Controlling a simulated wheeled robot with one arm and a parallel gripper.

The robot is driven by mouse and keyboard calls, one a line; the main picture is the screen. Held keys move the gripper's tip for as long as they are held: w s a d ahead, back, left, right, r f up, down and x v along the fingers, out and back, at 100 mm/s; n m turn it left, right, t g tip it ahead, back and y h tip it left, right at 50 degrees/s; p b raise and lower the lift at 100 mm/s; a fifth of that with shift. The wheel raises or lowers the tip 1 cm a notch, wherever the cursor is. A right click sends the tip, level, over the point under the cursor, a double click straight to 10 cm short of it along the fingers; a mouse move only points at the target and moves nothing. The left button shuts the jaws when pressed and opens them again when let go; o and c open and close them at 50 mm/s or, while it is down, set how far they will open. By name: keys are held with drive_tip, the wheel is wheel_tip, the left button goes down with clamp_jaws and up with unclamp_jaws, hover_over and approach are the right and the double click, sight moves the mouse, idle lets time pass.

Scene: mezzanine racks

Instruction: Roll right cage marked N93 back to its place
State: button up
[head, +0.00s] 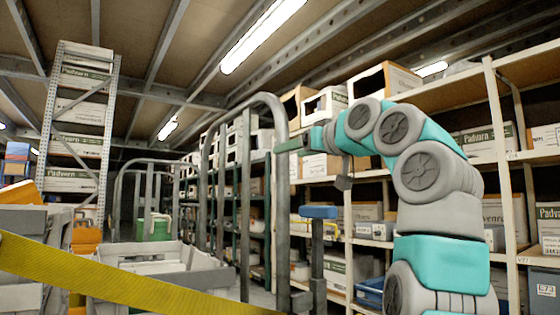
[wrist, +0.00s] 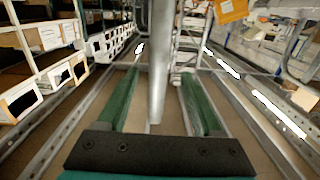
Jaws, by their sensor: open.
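A tall grey tubular cage frame (head: 283,200) with a rounded top stands in the middle of the head view. I cannot read an N93 mark on it. My gripper (head: 288,144) is at the frame's near upright, high up, with its dark green fingers pointing left. In the wrist view my gripper (wrist: 160,75) is open, with one green finger on each side of a grey upright pole (wrist: 158,60). The pole stands between the fingers, with gaps showing on both sides. The fingertips' far side is partly hidden in the head view.
A yellow strap (head: 110,280) crosses the lower left, before grey totes (head: 190,270). Another hoop frame (head: 117,195) stands farther back. A rack (head: 57,110) of boxes is at left. Long shelving (head: 495,130) with boxes lines the right. A blue-topped post (head: 318,212) stands near the arm.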

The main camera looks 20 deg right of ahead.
drive_tip(key=p+x, duration=0.2)
drive_tip(key=x, duration=0.5)
drive_tip(key=shift+w+p, duration=0.3)
drive_tip(key=shift+w, duration=0.15)
drive_tip(key=shift+r, duration=0.15)
drive_tip(key=shift+c, duration=0.4)
clamp_jaws()
idle(0.6)
